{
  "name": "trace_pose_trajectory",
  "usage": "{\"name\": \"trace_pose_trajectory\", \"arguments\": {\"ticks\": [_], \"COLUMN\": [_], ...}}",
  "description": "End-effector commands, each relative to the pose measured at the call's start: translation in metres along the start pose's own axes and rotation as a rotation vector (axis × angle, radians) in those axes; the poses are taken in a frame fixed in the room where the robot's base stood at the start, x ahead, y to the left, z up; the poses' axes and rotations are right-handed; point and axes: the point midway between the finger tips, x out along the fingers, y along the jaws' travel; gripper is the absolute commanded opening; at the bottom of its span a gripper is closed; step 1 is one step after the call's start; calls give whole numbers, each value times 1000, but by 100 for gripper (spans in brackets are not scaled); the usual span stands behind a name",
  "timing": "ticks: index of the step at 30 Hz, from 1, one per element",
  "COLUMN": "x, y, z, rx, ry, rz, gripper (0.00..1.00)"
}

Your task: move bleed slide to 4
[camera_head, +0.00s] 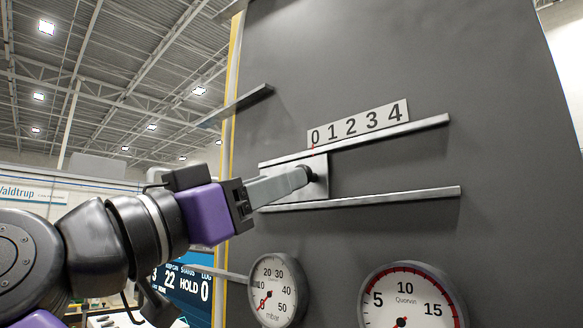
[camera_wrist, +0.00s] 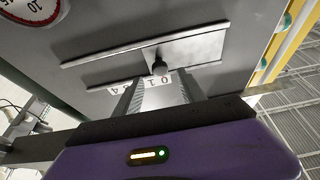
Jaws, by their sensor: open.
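The bleed slide is a grey plate (camera_head: 318,185) with a dark round knob (camera_head: 303,174), set between two metal rails on the dark panel. It sits at the left end, its red mark under 0 on the white 0-to-4 scale (camera_head: 358,124). In the wrist view the slide plate (camera_wrist: 195,50) and the knob (camera_wrist: 160,69) appear upside down, with the scale (camera_wrist: 125,86) partly hidden behind a finger. My gripper (camera_head: 292,183) is open at the knob. In the wrist view its two fingers (camera_wrist: 160,84) lie either side of the knob's line. I cannot tell whether they touch it.
The upper rail (camera_head: 400,132) and lower rail (camera_head: 400,195) run right, with clear track beyond the slide. Two gauges, a smaller one (camera_head: 278,292) and a larger one (camera_head: 412,300), stand out below. A ledge (camera_head: 238,104) juts out at upper left.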

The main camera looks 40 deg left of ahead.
Motion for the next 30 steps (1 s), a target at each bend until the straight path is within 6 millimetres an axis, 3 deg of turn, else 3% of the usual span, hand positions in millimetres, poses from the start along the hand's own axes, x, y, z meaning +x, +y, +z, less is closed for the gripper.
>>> {"name": "trace_pose_trajectory", "arguments": {"ticks": [1,7,19,26,27,30], "x": [11,34,42,42,42,42], "y": [1,0,0,0,0,0], "z": [-4,-2,0,0,0,0], "rx": [-3,-2,-1,-1,-1,-1], "ry": [0,0,1,1,1,1], "rz": [3,0,-1,-2,-2,-2], "gripper": [47,47,47,4,0,0]}}
